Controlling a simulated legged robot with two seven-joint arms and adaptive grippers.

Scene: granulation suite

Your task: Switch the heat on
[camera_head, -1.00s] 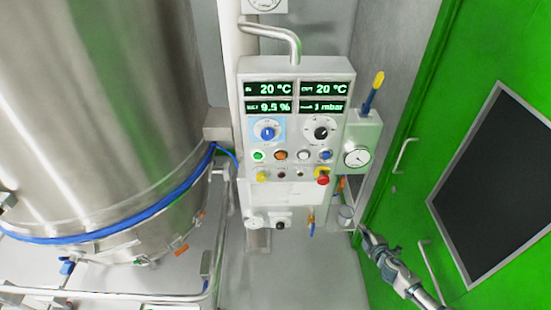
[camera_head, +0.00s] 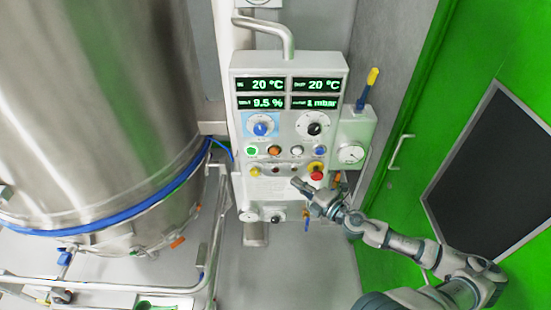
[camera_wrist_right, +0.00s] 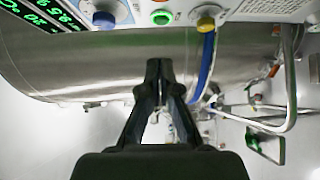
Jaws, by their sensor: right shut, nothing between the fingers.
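The control panel (camera_head: 240,150) stands in the middle of the head view. Its displays (camera_head: 288,93) read 20 °C, 20 °C, 9.5 % and 1 mbar. Below them are a blue knob (camera_head: 261,128) on a blue plate and a black knob (camera_head: 314,128). Beneath is a row of green (camera_head: 251,150), orange (camera_head: 274,150), white (camera_head: 297,150) and blue (camera_head: 320,150) buttons. My right gripper (camera_head: 297,184) is shut and empty, in front of the panel's lower part. In the wrist view its fingertips (camera_wrist_right: 164,66) lie below the green button (camera_wrist_right: 161,17) and blue knob (camera_wrist_right: 103,20). My left gripper is out of view.
A red emergency stop (camera_head: 317,174) and a yellow knob (camera_head: 255,171) sit near my right gripper. A pipe (camera_head: 290,40) arches above the panel. A large steel vessel (camera_head: 90,110) stands left; a green door (camera_head: 400,120) is on the right.

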